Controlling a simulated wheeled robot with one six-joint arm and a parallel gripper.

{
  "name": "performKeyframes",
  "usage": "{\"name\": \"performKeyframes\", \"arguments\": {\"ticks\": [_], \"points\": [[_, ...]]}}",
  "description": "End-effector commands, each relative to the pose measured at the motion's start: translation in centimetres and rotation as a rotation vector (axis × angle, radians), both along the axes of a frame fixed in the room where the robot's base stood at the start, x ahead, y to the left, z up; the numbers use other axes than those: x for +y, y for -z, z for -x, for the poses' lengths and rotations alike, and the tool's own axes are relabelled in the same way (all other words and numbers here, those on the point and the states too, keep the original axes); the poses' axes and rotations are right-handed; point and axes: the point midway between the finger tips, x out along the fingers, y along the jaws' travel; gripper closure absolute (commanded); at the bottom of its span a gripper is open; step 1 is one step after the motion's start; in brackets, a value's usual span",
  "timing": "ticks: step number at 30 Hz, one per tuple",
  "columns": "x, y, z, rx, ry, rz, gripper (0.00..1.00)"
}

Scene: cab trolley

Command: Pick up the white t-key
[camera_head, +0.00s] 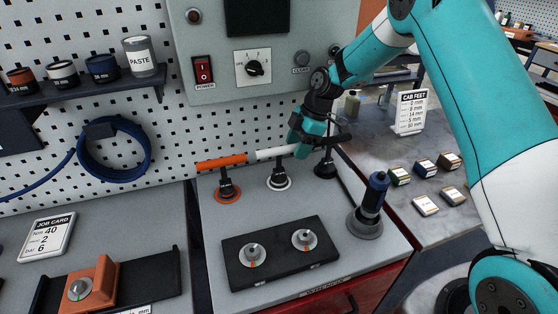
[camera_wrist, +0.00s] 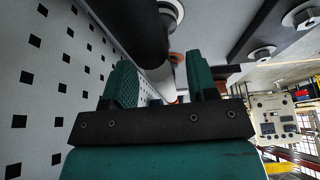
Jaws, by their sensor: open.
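The white t-key (camera_head: 275,153) stands upright in a white-ringed seat on the grey trolley top, its crossbar level. My gripper (camera_head: 303,140) is at the right end of that crossbar, with its fingers open. In the wrist view the two teal fingers of my gripper (camera_wrist: 163,78) are apart, with a pale bar partly visible between them. Whether a finger touches the white key cannot be told. My gripper hides the bar's right end.
An orange t-key (camera_head: 220,162) stands close to the left of the white one. A black t-key (camera_head: 326,168) stands to the right, partly behind my gripper; its dark bar (camera_wrist: 145,30) looms in the wrist view. A blue-handled tool (camera_head: 375,190) stands front right. The pegboard wall (camera_head: 170,140) is close behind.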

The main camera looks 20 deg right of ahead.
Motion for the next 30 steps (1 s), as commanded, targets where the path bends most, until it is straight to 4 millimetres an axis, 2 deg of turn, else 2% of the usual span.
{"name": "performKeyframes", "arguments": {"ticks": [5,12,16,22,23,27,30], "points": [[1.5,-0.2,0.0,0.000,-0.002,0.000,0.47],[5.1,-0.1,0.1,0.004,0.001,0.001,0.47],[5.3,0.9,0.0,0.002,0.001,0.000,0.47],[5.3,1.1,0.0,-0.001,0.001,0.000,0.47],[5.3,1.1,0.0,-0.001,0.001,0.000,0.49],[5.3,1.1,0.0,-0.001,0.001,0.000,0.81],[5.3,1.1,0.0,-0.001,0.001,0.000,1.00]]}}
